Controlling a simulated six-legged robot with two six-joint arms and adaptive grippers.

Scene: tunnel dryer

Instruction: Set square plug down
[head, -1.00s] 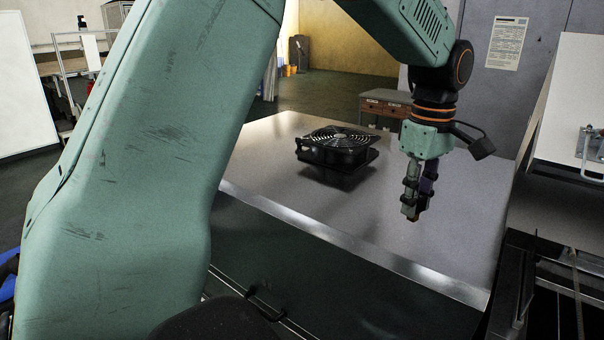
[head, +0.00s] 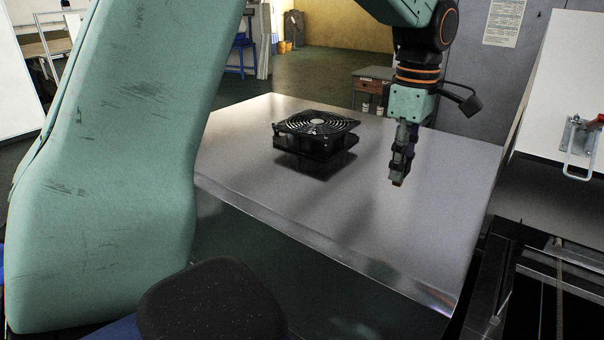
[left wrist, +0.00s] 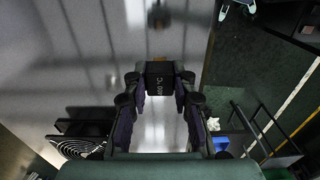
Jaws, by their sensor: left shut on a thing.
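My left gripper (head: 398,172) hangs pointing down over the right part of the metal table (head: 250,185). It is shut on a small dark block, which I take as the square plug (left wrist: 160,78). In the left wrist view the block sits between the fingertips and bears white lettering ending in "°C". In the head view the fingers mostly hide the plug, and only a small brownish-orange tip shows below them. The tip looks a little above the tabletop, but I cannot tell the exact gap. My right gripper is not in view.
A black square fan (head: 316,137) stands left of the gripper on the table; its grille shows in the left wrist view (left wrist: 82,147). The tabletop between them is clear. A white panel with a red-and-metal latch (head: 580,148) and dark rails stand at the right.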

